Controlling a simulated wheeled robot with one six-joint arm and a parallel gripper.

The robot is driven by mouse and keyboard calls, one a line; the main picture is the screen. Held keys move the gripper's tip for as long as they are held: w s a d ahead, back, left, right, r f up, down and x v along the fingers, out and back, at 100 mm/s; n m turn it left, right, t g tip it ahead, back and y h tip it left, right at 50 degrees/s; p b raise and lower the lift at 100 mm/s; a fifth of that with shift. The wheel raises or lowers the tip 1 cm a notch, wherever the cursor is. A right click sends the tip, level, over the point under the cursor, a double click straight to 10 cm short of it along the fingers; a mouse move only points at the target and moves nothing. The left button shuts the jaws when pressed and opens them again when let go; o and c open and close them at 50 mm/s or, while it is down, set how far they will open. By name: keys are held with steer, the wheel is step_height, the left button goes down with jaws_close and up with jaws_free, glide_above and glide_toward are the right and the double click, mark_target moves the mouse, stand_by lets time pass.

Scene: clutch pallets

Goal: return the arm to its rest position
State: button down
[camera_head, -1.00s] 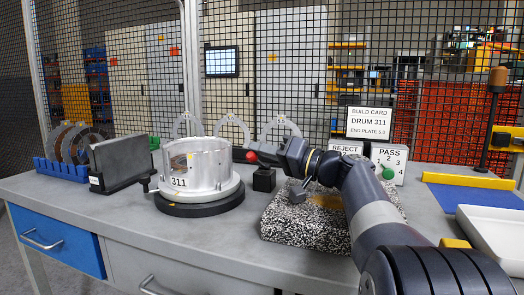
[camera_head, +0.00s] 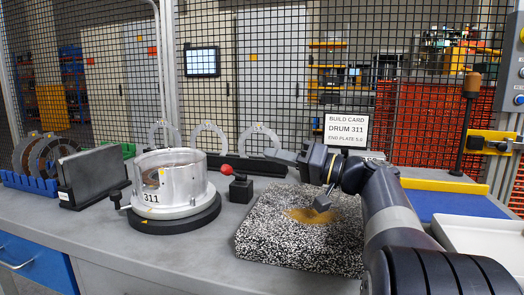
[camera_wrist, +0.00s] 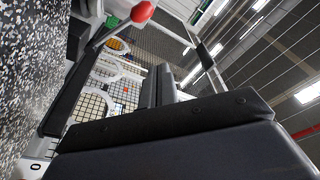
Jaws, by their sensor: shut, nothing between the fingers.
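My arm reaches in from the lower right in the head view, over the speckled block (camera_head: 300,240). My gripper (camera_head: 276,154) is shut and empty, pointing left above the back of the block, clear of the drum. In the wrist view my gripper's fingers (camera_wrist: 160,86) show close together with nothing between them. The drum (camera_head: 170,180), marked 311, stands upright on a dark round base (camera_head: 175,222) left of the block.
A red ball-topped knob (camera_head: 225,169) and a small black block (camera_head: 241,188) stand between drum and speckled block. Behind are grey rings (camera_head: 210,138) and the build card (camera_head: 346,130). A white tray (camera_head: 480,238) lies right; a dark upright slab (camera_head: 93,178) stands left.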

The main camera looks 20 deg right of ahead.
steer(key=shift+s+d, duration=0.15)
steer(key=w+a+r+m+h+p, duration=0.1)
steer(key=w+a+m+p, duration=0.3)
steer(key=w+p, duration=0.5)
steer(key=m+p, duration=0.1)
steer(key=p, duration=0.5)
steer(key=shift+w+a+r+m, duration=0.25)
steer(key=shift+w+r+m, duration=0.05)
steer(key=shift+r, duration=0.1)
stand_by(0.6)
steer(key=shift+f, duration=0.1)
steer(key=shift+f, duration=0.15)
stand_by(0.4)
